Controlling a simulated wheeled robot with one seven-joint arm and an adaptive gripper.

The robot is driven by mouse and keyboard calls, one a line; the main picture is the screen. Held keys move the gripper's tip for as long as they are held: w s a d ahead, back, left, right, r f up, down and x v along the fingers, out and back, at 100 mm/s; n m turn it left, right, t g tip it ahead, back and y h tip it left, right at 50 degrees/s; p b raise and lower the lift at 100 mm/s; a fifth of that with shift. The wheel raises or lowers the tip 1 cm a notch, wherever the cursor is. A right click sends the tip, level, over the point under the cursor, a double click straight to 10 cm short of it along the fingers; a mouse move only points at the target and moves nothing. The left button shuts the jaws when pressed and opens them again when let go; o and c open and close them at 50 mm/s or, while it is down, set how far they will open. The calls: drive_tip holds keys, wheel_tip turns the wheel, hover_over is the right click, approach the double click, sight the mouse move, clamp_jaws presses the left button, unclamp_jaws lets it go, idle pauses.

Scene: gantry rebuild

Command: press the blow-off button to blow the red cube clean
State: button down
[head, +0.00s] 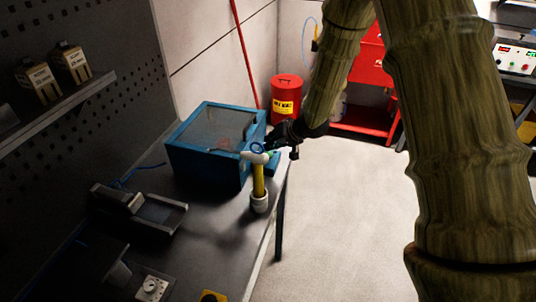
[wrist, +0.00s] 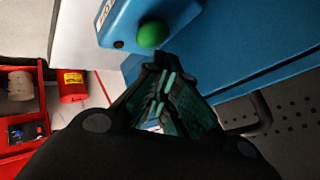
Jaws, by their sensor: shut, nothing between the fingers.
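A blue blow-off box (head: 205,165) with a clear window on top stands on the dark bench. A faint reddish patch shows through its window, too dim to make out as the cube. In the wrist view the box's blue side (wrist: 240,45) carries a round green button (wrist: 151,35). My gripper (head: 270,145) is at the box's right side. In the wrist view my gripper (wrist: 163,78) is shut and empty, its tips just below the green button. I cannot tell whether they touch it.
A yellow-handled tool (head: 258,180) stands upright in a pale holder close to my gripper. A dark cradle (head: 140,210) lies on the bench to the left. A red drum (head: 286,98) and red cabinet (head: 368,75) stand behind. The floor right of the bench is clear.

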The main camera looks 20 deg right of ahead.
sight(270, 152)
drive_tip(key=shift+f, duration=0.15)
drive_tip(key=shift+f, duration=0.3)
drive_tip(key=shift+f, duration=0.5)
idle(1.1)
drive_tip(key=shift+r, duration=0.1)
drive_tip(key=shift+r+p, duration=0.8)
drive_tip(key=shift+p, duration=0.35)
wheel_tip(270, 152, up, 5)
drive_tip(key=p, duration=0.5)
drive_tip(key=shift+r, duration=0.1)
